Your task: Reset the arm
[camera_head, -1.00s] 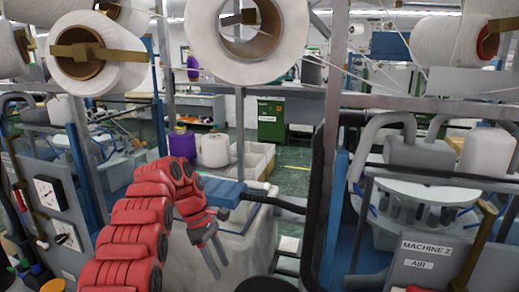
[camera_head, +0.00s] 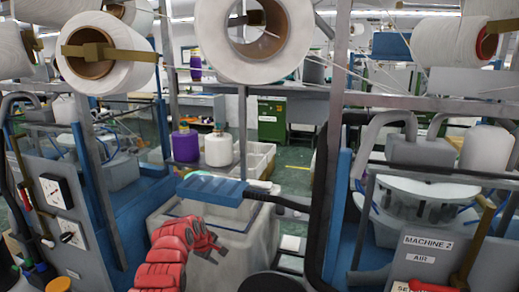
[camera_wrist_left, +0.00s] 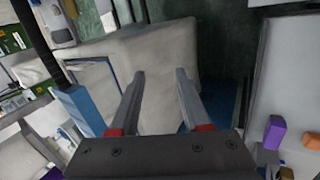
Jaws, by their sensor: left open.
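My red left arm comes in from the bottom of the head view, left of centre. Its left gripper (camera_head: 222,246) is open and empty, pointing right in front of a pale grey bin (camera_head: 250,251). In the left wrist view the two fingers (camera_wrist_left: 160,78) stand apart with nothing between them, and the pale bin shows behind them. My right gripper is not in view.
A blue bar (camera_head: 213,190) with a black end crosses the bin's top. Machine panels stand left (camera_head: 62,215) and right (camera_head: 428,262). Large white yarn spools (camera_head: 205,38) hang above. Purple (camera_head: 185,146) and white (camera_head: 218,150) cones stand behind the bin.

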